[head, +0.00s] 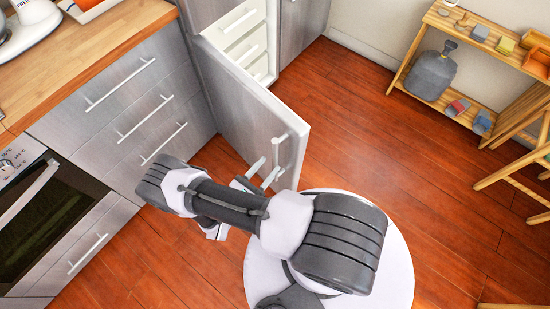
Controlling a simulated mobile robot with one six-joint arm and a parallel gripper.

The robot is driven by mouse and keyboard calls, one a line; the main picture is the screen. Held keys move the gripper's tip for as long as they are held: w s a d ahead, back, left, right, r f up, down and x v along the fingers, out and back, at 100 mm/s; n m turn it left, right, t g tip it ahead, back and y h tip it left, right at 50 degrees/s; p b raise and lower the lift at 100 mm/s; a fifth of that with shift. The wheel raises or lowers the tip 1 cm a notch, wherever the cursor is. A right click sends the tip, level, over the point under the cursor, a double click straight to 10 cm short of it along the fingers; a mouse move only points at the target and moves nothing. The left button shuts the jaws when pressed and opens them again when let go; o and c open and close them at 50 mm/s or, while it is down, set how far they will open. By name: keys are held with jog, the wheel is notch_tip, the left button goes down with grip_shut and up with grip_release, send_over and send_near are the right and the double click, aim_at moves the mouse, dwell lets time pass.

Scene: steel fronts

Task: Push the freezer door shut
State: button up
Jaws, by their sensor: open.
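The freezer door (243,98) is a grey steel panel standing open, swung out from the cabinet in the head view. A pale bar handle (281,141) is at its free edge. White drawers (246,45) show in the freezer behind it. My gripper (265,172) is open, at the lower free corner of the door, just below the handle in the picture. It looks empty. I cannot tell whether its fingers touch the door. My arm hides part of the floor below.
Steel drawers (128,115) and an oven (45,215) line the left under a wooden counter (85,62). The red-brown floor (365,130) between door and shelf is clear.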

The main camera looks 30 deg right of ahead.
aim_at(273, 161)
jog(key=shift+b+x, duration=0.35)
jog(key=shift+x, duration=2.05)
jog(key=shift+c, duration=0.2)
grip_shut()
